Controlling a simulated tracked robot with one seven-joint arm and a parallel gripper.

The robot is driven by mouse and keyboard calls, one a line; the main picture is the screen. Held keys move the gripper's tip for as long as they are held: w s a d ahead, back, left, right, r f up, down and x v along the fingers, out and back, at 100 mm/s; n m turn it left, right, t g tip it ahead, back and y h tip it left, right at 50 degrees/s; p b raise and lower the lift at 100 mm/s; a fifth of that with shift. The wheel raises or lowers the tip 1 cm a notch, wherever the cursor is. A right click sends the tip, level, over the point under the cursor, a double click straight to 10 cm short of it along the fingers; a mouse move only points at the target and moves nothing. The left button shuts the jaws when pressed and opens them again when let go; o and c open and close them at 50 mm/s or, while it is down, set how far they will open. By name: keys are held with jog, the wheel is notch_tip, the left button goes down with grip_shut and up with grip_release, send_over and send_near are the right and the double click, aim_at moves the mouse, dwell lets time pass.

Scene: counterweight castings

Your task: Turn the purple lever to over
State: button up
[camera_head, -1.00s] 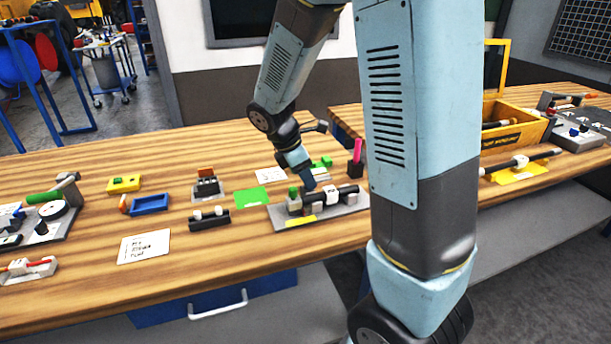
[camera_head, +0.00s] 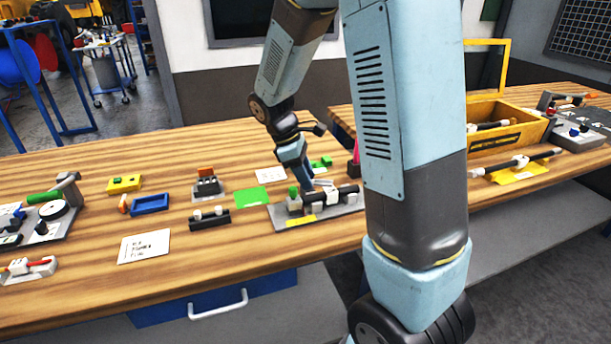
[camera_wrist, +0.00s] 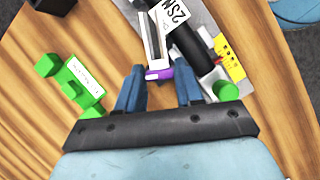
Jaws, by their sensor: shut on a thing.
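The purple lever (camera_wrist: 158,74) shows in the wrist view as a short purple end on a pale grey arm. It sits between the two blue fingers of my gripper (camera_wrist: 160,82), which is shut on it. The lever belongs to a grey fixture (camera_wrist: 205,14) with a black cylinder, a white label and a yellow strip. In the head view my gripper (camera_head: 306,184) reaches down onto this fixture (camera_head: 345,212) on the wooden bench. The purple part is not visible there.
A green block piece (camera_wrist: 83,84) lies left of the fixture, and a green knob (camera_wrist: 226,90) stands close to the right finger. In the head view a black device (camera_head: 209,219), a green card (camera_head: 252,197) and a white card (camera_head: 144,246) lie to the left.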

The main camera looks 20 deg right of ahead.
jog(key=m, duration=0.2)
jog(key=m+g+y, duration=0.1)
jog(key=m, duration=0.3)
jog(key=shift+w+d+g+y, duration=0.15)
jog(key=shift+w+g+y, duration=0.15)
jog(key=shift+y, duration=0.1)
jog(key=m+y, duration=0.1)
jog(key=m, duration=0.2)
jog(key=m+y, duration=0.1)
jog(key=m, duration=0.2)
jog(key=shift+d+g, duration=0.15)
jog(key=shift+g, duration=0.15)
jog(key=o, duration=1)
jog(key=shift+s, duration=0.1)
jog(key=shift+o, duration=0.2)
jog(key=v, duration=1.3)
jog(key=shift+w+d+r, duration=0.15)
jog(key=shift+w+r, duration=0.1)
